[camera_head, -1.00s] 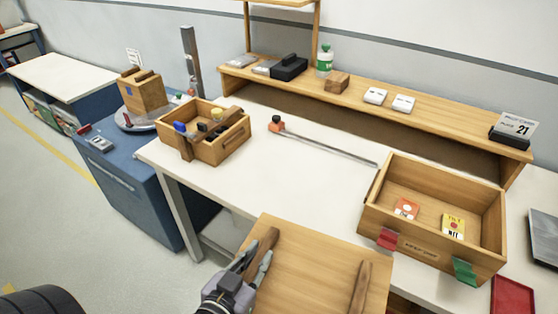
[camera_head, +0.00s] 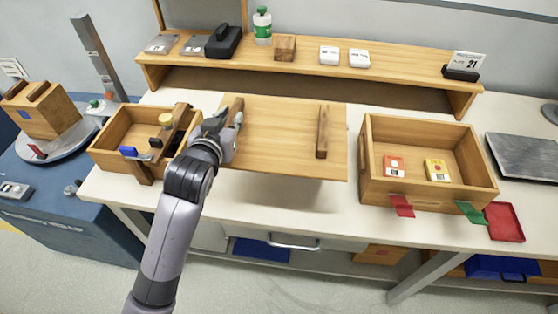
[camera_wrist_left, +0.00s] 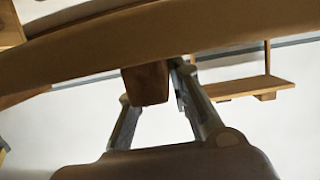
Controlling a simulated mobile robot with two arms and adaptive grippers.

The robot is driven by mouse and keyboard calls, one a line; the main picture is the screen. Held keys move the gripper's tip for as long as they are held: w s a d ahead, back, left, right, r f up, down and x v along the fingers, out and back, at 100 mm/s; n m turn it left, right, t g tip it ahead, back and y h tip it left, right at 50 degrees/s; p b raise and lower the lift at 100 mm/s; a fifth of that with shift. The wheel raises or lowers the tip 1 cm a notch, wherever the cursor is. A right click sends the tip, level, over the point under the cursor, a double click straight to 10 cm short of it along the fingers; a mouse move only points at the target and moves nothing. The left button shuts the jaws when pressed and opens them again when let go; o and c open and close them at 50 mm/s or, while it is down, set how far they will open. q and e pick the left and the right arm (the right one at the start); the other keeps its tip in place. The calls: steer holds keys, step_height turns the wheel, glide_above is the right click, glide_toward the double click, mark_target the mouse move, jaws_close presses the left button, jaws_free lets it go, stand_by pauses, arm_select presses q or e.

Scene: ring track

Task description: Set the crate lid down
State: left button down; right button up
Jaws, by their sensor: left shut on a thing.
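The crate lid (camera_head: 282,140) is a flat wooden panel with two dark battens, seen in the head view over the middle of the white table. My left gripper (camera_head: 230,122) is shut on its left batten. A shadow under the front edge suggests the lid is above the tabletop; the exact gap is hard to judge. In the left wrist view the gripper fingers (camera_wrist_left: 155,95) are around a brown wooden piece (camera_wrist_left: 148,84). The open wooden crate (camera_head: 378,196) stands to the right of the lid, with an orange card and a yellow card inside. My right gripper is not in view.
A wooden tool box (camera_head: 106,160) stands left of the lid, close to my arm. A raised wooden shelf (camera_head: 300,66) runs behind. A red tray (camera_head: 505,222) and a grey plate (camera_head: 522,156) lie at the right.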

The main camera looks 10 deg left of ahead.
arm_select(q)
steer(key=w+r, duration=0.2)
steer(key=r, duration=0.1)
steer(key=shift+w+a, duration=0.1)
steer(key=shift+w+a+f, duration=0.1)
steer(key=shift+w+f, duration=0.05)
steer(key=shift+w, duration=0.05)
steer(key=shift+f, duration=9.7)
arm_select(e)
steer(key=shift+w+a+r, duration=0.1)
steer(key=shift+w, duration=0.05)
arm_select(q)
steer(key=shift+f+b, duration=0.3)
steer(key=shift+f, duration=0.1)
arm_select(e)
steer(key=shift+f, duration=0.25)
arm_select(q)
steer(key=shift+s+f, duration=0.2)
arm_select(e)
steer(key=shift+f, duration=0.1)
